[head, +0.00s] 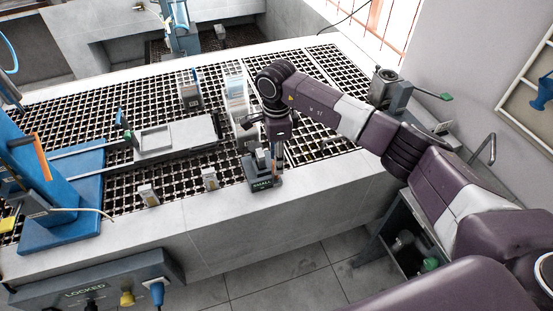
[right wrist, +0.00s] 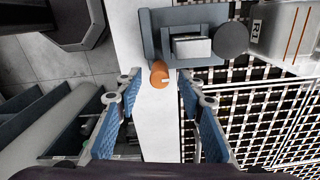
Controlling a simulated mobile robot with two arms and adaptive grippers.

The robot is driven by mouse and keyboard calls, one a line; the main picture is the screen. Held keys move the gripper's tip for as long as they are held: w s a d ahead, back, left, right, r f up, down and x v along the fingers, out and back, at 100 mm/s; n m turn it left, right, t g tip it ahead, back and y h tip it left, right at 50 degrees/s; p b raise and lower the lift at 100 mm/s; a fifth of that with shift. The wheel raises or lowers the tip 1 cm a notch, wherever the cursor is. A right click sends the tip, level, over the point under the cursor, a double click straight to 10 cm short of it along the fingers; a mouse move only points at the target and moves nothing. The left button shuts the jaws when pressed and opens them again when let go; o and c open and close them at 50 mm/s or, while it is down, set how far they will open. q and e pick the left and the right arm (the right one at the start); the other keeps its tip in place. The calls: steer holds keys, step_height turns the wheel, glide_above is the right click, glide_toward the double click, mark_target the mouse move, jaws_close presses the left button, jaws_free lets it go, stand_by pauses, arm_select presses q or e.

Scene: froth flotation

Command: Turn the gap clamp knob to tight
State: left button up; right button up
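An orange round knob (right wrist: 160,73) with a pale mark on its end sticks out from a grey clamp block (right wrist: 190,45) in the right wrist view. I take it for the gap clamp knob. My left gripper is not in view.
A pale ledge (head: 225,215) runs along the near side of the black grating (head: 85,110). A grey tray slide (head: 175,138) lies left of the clamp. A clear container (head: 236,92) stands behind. A blue machine (head: 55,190) stands at far left.

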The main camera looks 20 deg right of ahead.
steer(key=shift+f, duration=1)
steer(key=shift+c, duration=0.4)
jaws_close()
